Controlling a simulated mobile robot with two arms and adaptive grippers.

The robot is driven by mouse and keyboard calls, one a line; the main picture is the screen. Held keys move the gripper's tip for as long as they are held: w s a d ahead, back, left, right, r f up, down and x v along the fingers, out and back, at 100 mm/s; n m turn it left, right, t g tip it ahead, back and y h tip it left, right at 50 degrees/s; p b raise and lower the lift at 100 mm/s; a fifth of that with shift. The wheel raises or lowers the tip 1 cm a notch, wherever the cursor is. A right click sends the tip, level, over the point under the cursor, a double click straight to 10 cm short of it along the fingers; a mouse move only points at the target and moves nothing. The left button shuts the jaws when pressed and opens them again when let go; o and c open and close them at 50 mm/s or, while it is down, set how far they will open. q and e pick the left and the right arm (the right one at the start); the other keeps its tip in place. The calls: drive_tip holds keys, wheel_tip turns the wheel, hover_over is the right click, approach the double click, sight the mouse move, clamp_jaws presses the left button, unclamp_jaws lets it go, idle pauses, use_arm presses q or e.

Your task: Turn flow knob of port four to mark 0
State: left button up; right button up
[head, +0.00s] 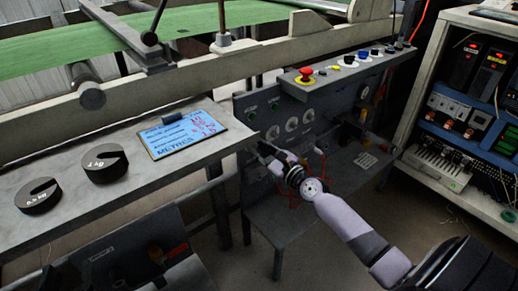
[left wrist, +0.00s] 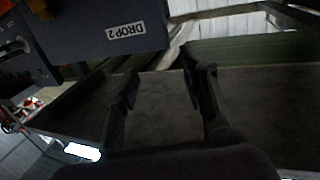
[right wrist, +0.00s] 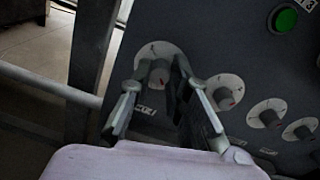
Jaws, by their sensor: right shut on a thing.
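In the right wrist view a grey flow knob (right wrist: 160,73) on a round white dial (right wrist: 149,52) sits between the fingers of my right gripper (right wrist: 160,74). The gripper is shut on it. A small label (right wrist: 146,111) below is partly hidden and I cannot read its number. The knob's pointer against the marks is also unclear. In the head view my right gripper (head: 268,157) is at the left part of the dark panel (head: 250,185). My left gripper (left wrist: 160,85) shows in the left wrist view, open and empty; I cannot make it out in the head view.
Similar knobs with red pointers (right wrist: 226,98) (right wrist: 268,117) continue to the right, below a green button (right wrist: 285,19). A red emergency button (head: 305,74) tops the panel. A grey box marked DROP 2 (left wrist: 108,32) is close to my left gripper.

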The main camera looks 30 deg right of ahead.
clamp_jaws()
